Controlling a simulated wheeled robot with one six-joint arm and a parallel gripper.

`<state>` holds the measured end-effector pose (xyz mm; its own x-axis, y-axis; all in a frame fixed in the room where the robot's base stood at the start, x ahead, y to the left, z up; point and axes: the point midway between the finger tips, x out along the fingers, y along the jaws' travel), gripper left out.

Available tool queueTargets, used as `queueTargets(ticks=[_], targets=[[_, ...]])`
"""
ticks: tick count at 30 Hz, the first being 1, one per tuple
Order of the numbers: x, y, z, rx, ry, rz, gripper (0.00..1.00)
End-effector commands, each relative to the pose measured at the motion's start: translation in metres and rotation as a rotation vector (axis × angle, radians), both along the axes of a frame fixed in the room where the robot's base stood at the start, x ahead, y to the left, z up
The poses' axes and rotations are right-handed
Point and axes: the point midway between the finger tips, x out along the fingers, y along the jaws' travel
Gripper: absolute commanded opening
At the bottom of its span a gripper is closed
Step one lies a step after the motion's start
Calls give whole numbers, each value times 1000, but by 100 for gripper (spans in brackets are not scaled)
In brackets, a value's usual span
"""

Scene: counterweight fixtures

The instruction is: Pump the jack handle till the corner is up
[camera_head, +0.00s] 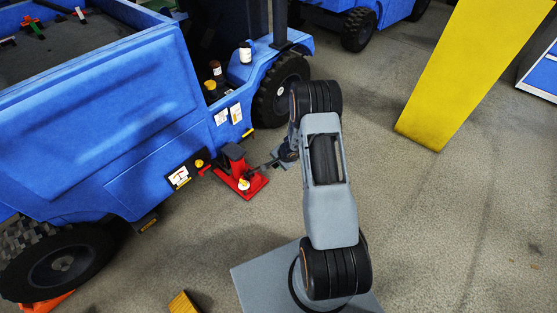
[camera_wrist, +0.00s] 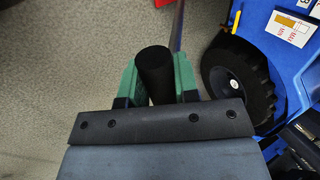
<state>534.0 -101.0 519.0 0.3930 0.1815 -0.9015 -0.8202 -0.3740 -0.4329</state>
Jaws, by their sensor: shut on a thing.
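A red floor jack (camera_head: 238,178) sits on the floor at the side of a blue vehicle (camera_head: 105,125), partly against its lower edge. The jack's dark handle (camera_head: 264,166) runs right from the jack to my gripper (camera_head: 287,153). In the wrist view, my gripper (camera_wrist: 156,82) has its green fingers on both sides of the handle's black grip (camera_wrist: 154,68) and is shut on it. The thin handle shaft (camera_wrist: 178,25) shows beyond. Near the jack is the vehicle's wheel (camera_head: 282,90); whether it is off the floor I cannot tell.
An orange chock (camera_head: 48,303) lies by the other wheel (camera_head: 62,265). A yellow block (camera_head: 183,302) lies at the bottom edge. Bottles (camera_head: 245,52) stand on the vehicle's ledge. A yellow post (camera_head: 470,65) stands at the right. The floor (camera_head: 440,220) between is clear.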

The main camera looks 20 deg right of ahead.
Motion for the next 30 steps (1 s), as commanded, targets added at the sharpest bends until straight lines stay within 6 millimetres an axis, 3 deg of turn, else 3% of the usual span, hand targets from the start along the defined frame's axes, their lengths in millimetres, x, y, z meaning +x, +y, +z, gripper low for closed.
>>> queueTargets(ticks=[5, 11, 30], targets=[[-2, 0, -2, 2, 0, 0, 0], [-10, -5, -19, 13, -26, -3, 0], [-52, -25, -62, 66, -145, -4, 0]])
